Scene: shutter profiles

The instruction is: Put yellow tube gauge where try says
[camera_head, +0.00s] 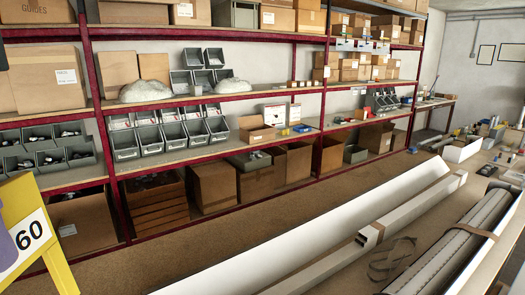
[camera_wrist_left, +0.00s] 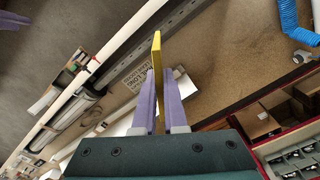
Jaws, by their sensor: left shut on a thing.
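The yellow tube gauge (camera_head: 45,235) is at the lower left edge of the head view, close to the camera, with a white label reading 60; part is cut off. In the left wrist view the gauge (camera_wrist_left: 158,70) shows edge-on as a thin yellow strip. My left gripper (camera_wrist_left: 156,90) is shut on it, with a purple finger on each side. A bit of purple finger also shows at the left edge of the head view. I cannot make out the tray for certain.
A red-framed shelf (camera_head: 220,98) with grey bins and cardboard boxes fills the back. Long white profiles (camera_head: 330,225) and a dark wrapped roll (camera_head: 455,245) lie at the right. The wrist view shows a printed sign (camera_wrist_left: 136,76) and a blue coil (camera_wrist_left: 291,28).

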